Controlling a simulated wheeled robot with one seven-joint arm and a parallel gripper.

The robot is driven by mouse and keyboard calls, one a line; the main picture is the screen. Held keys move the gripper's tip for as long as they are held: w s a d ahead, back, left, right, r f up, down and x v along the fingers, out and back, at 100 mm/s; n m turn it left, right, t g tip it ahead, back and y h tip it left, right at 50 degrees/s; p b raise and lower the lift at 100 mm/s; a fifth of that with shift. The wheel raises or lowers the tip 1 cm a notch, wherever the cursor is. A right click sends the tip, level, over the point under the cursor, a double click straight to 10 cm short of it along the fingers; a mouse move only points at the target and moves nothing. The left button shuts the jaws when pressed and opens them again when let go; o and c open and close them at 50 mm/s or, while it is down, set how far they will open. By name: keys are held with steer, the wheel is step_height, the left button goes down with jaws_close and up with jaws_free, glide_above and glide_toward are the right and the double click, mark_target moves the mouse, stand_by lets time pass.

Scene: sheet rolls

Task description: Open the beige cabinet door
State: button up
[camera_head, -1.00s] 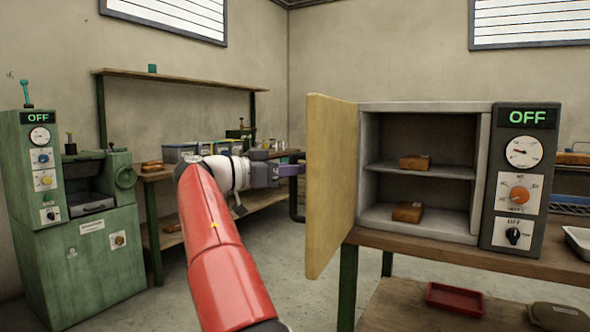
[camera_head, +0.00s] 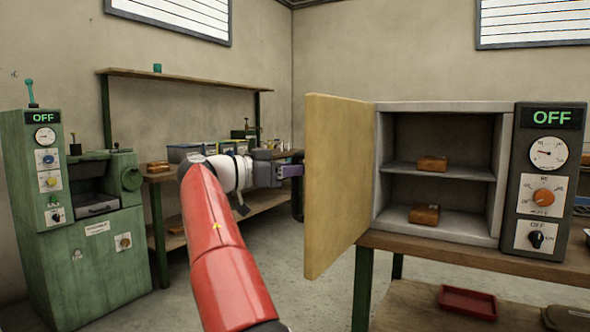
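The beige cabinet door (camera_head: 338,185) stands swung wide open on the left side of the grey cabinet (camera_head: 442,108), so the inside shows. Two small brown blocks lie inside, an upper one (camera_head: 431,163) on the shelf and a lower one (camera_head: 424,214) on the floor. My red and white arm reaches forward from the bottom. My gripper (camera_head: 291,170) is at the door's left edge, near the dark handle (camera_head: 298,190).
The cabinet and its control panel (camera_head: 543,180), reading OFF, stand on a wooden table (camera_head: 480,260). A red tray (camera_head: 467,302) is on the lower shelf. A green machine (camera_head: 75,200) stands at the left. A workbench with bins is behind my arm. Some floor is clear between.

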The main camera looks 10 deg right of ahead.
steer(key=s+a+p, duration=0.1)
steer(key=a, duration=0.6)
steer(key=shift+s+a, duration=0.25)
steer(key=shift+a, duration=0.1)
